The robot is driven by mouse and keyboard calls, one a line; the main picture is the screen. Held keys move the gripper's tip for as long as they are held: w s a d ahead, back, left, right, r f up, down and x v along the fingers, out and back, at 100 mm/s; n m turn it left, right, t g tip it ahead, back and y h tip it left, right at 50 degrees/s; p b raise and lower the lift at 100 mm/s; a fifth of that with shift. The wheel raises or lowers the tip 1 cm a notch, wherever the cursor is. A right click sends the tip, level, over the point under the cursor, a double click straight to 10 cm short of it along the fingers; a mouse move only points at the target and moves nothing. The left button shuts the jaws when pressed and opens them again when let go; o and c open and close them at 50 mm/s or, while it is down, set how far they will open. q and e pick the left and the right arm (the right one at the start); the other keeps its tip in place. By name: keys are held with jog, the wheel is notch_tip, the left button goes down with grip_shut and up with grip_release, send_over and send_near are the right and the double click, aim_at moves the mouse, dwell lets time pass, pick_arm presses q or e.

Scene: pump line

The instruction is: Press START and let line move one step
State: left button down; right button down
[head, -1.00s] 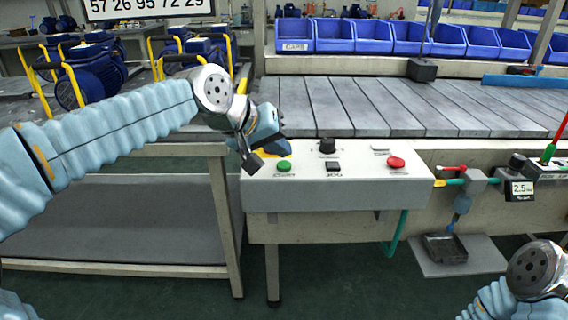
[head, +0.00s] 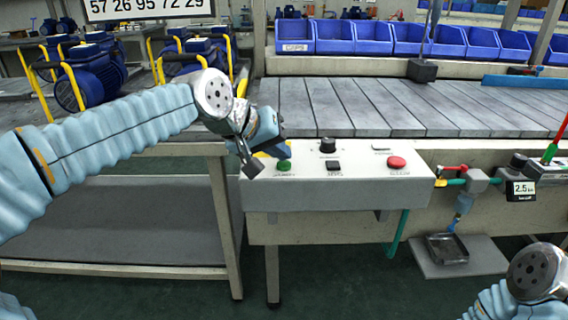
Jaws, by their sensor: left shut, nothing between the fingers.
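The control box (head: 330,195) stands at the front of the line, with a green button (head: 284,166) on its left, taken to be START. A black knob (head: 327,145), a black JOG switch (head: 333,165) and a red button (head: 396,162) are also on its top. My left gripper (head: 284,155) is shut and empty, its tip right at the back edge of the green button; I cannot tell whether it touches or presses it. The slatted conveyor (head: 400,107) behind the box carries nothing in view. My right arm's end shows at the bottom right, its gripper outside the picture.
Blue pumps (head: 90,78) with yellow handles stand at the left. Blue bins (head: 373,37) line the back of the conveyor. A gauge reading 2.5 (head: 522,189), valves and a small black tray (head: 447,248) are right of the box. A dark hanging block (head: 422,70) is over the conveyor.

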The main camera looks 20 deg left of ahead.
pick_arm(q)
jog(key=shift+f+b, duration=0.3)
jog(key=shift+f, duration=0.1)
dwell(0.5)
jog(key=shift+r+p, duration=0.8)
jog(key=shift+r, duration=0.05)
jog(key=shift+r, duration=0.1)
